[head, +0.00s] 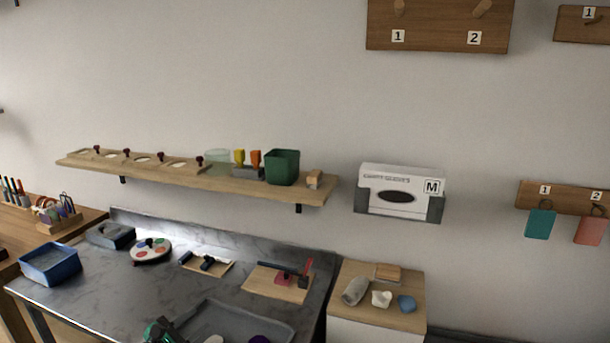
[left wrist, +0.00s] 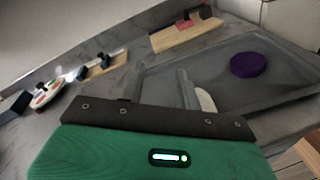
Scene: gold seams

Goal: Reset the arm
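My left gripper (head: 160,332) shows as a green and dark part at the bottom edge of the head view, over the near side of the grey bench. In the left wrist view its green body fills the lower part. A grey finger-like piece (left wrist: 187,89) sticks up beyond it, over the grey tray (left wrist: 150,88). A pale rounded piece (left wrist: 205,101) shows just right of it, partly hidden; I cannot tell whether it is held. The finger gap is not clear. My right gripper is in neither view.
The grey tray (head: 205,318) holds a purple disc (left wrist: 250,65). Behind it are a wooden board with tools (head: 280,283), a palette (head: 150,251) and a blue bin (head: 50,264). A wall shelf (head: 230,184) and glove box (head: 400,190) stand above. Open air lies over the bench.

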